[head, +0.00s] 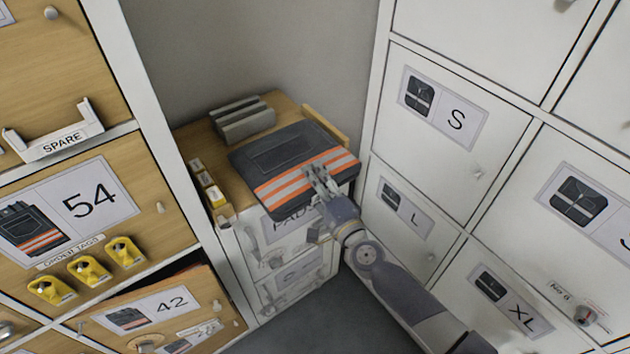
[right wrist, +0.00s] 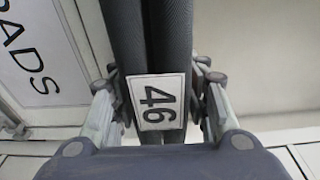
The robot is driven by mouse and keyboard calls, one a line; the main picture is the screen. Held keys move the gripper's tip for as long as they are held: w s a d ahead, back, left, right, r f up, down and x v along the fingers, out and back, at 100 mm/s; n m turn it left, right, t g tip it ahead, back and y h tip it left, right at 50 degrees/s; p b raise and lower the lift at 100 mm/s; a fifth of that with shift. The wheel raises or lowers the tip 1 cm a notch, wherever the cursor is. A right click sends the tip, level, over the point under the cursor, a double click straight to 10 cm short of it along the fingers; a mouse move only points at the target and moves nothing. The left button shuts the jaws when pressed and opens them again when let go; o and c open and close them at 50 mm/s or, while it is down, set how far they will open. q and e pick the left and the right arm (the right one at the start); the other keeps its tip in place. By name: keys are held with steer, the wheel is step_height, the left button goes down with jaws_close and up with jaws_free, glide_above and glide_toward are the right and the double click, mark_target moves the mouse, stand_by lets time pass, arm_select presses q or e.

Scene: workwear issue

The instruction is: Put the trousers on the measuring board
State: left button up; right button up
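The folded trousers (head: 284,156) are dark grey with orange and pale reflective bands. They lie flat over the top of the low cabinet in the head view, with their near edge past its front. Whether they rest on it or hang just above cannot be told. My right gripper (head: 318,174) is shut on their near, banded edge. In the right wrist view the fingers flank the folded edge (right wrist: 166,40) and its white "46" tag (right wrist: 158,101). A wooden strip (head: 325,124) shows behind the trousers, perhaps part of the measuring board, which is mostly hidden. My left gripper is out of view.
The low cabinet (head: 222,181) has a wooden top and a "PADS" drawer. Grey blocks (head: 243,119) stand at its back, and small yellow-and-white items (head: 208,184) at its left. Wooden drawers (head: 95,205) rise at left, white lockers (head: 437,105) at right.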

steer(key=o, duration=0.3)
steer(key=shift+r, duration=0.1)
steer(key=shift+s, duration=0.15)
steer(key=v, duration=1.2)
